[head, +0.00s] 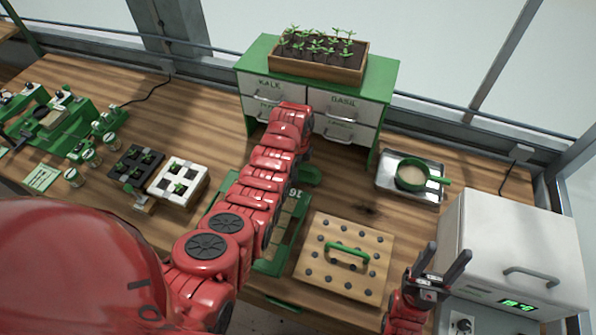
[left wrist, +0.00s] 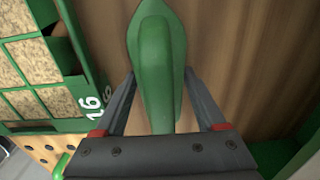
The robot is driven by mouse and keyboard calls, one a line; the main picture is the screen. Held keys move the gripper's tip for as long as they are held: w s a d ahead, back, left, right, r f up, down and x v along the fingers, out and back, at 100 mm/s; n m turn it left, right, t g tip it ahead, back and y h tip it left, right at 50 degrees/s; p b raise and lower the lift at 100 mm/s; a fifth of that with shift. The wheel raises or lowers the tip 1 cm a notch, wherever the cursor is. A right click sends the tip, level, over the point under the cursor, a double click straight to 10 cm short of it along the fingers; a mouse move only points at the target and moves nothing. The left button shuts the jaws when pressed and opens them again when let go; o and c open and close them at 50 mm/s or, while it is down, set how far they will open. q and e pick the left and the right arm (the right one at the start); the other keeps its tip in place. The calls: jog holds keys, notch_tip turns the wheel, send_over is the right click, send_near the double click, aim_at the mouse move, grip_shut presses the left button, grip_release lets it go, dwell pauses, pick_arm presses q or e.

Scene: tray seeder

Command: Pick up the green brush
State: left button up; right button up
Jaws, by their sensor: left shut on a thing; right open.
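The green brush (left wrist: 157,60) fills the middle of the left wrist view, its rounded, tapering body between the two fingers. My left gripper (left wrist: 159,74) is shut on it. In the head view my red left arm hides this gripper; a green part just right of the arm (head: 309,175) looks like the brush. Whether the brush touches the table is hard to tell. My right gripper (head: 441,268) is open and empty at the lower right, beside the white oven-like box.
A green seed tray marked 16 (left wrist: 95,100) lies close beside the brush. A wooden dibber board (head: 318,272) with a green handle sits right of it. A drawer cabinet (head: 383,80) stands behind. A metal tray (head: 390,192) holds a sieve. The white box (head: 480,215) stands right.

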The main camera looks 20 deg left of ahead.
pick_arm(q)
jog(key=c, duration=0.4)
jog(key=shift+o, duration=0.2)
jog(key=shift+r, duration=0.15)
jog(key=shift+r+b, duration=0.55)
notch_tip(320, 180, up, 3)
jog(key=shift+w+f+b, duration=0.1)
jog(key=shift+f+b, duration=0.1)
jog(key=shift+b, duration=0.6)
notch_tip(320, 180, up, 6)
jog(key=p, duration=0.2)
jog(key=shift+f+p, duration=0.2)
jog(key=shift+p, duration=0.15)
jog(key=shift+r, duration=0.3)
jog(key=shift+f, duration=0.1)
